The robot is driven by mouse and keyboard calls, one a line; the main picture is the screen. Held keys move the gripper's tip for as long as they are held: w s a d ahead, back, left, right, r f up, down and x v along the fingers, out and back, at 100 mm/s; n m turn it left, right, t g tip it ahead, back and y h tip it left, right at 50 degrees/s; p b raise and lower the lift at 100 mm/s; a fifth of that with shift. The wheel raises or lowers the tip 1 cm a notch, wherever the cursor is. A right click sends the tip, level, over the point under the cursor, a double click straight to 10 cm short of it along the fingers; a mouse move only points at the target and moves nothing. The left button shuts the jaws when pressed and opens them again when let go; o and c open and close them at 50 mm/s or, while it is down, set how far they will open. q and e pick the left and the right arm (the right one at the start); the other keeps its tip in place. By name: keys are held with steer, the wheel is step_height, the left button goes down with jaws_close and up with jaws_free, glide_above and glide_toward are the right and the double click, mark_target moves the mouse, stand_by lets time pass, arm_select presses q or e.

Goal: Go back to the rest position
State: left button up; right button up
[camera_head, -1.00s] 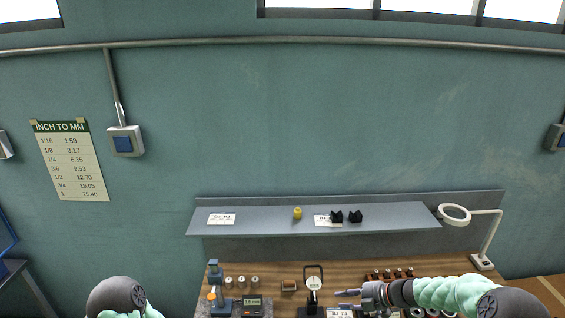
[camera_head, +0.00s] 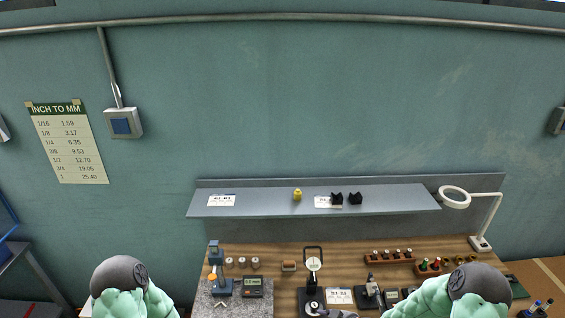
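My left arm (camera_head: 125,285) shows at the bottom left, cut off by the picture's lower edge, and I cannot make out its gripper. My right arm (camera_head: 465,290) shows at the bottom right. A grey piece at the bottom edge (camera_head: 335,313), in front of the dial gauge stand, looks like part of my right gripper. Its fingers are too cut off to tell whether they are open or shut, and I see nothing held.
The wooden bench (camera_head: 345,262) carries a dial gauge stand (camera_head: 313,264), a digital readout (camera_head: 253,286), a blue stand (camera_head: 216,265) and small racks (camera_head: 390,256). A grey shelf (camera_head: 260,204) runs above. A white magnifier lamp (camera_head: 482,243) stands at the right.

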steer(key=s+a+f+m+g+h, duration=0.1)
steer(key=s+f+m+g+h, duration=0.3)
steer(key=s, duration=0.9)
steer(key=s+a+f+m+g+y, duration=0.1)
steer(key=s+f+m+g, duration=0.35)
steer(key=s, duration=0.75)
step_height(320, 180, down, 25)
steer(key=a+t+b, duration=0.1)
steer(key=t+b, duration=0.1)
steer(key=b, duration=2.4)
steer(key=shift+w+a, duration=0.3)
steer(key=shift+a, duration=0.1)
